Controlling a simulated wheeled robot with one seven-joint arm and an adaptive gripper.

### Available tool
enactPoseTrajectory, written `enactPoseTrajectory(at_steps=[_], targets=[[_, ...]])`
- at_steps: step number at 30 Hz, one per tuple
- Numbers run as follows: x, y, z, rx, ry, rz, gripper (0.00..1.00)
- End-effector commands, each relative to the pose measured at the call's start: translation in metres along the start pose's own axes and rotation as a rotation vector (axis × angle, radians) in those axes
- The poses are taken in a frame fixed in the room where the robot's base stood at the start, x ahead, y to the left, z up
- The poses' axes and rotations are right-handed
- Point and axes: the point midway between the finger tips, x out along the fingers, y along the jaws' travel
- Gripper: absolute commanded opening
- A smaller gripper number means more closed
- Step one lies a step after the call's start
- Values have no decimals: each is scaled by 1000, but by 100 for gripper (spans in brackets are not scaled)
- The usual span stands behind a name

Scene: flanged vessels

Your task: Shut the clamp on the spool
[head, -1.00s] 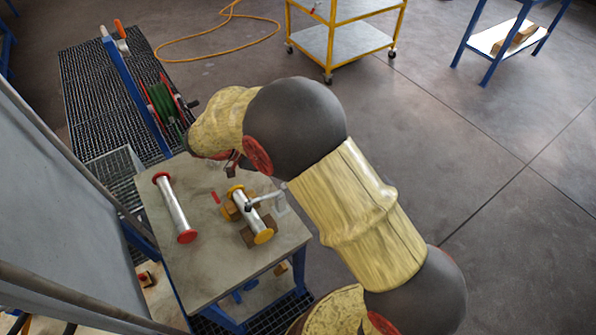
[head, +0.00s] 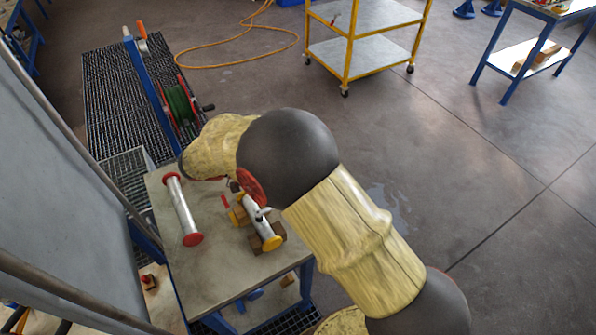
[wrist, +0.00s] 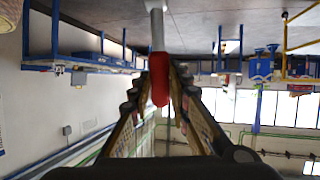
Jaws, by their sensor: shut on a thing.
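The spool (head: 261,226) is a silver pipe with yellow end flanges, lying on brown blocks on the table. The metal clamp (head: 262,212) is at its upper part, largely hidden by my arm, so I cannot tell how far it is closed. In the wrist view, a red grip (wrist: 160,88) on a grey rod (wrist: 157,32) stands between my gripper's fingers. My gripper (wrist: 162,78) is shut on this red handle. In the head view my gripper is mostly hidden behind my arm, above the spool's far end.
A second pipe with red flanges (head: 182,208) lies left on the table (head: 214,262). A small red piece (head: 226,202) shows beside the spool. A green hose reel (head: 180,104) stands behind. A grey wall (head: 60,190) is close at left; open floor lies right.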

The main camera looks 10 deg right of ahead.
Motion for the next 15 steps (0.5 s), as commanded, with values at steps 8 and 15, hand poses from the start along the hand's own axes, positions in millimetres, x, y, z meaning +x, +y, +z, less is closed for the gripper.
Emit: enactPoseTrajectory(at_steps=[8, 15], targets=[[0, 0, 1, -1, -1, 0, 32], [0, 0, 0, -1, -1, 0, 37]])
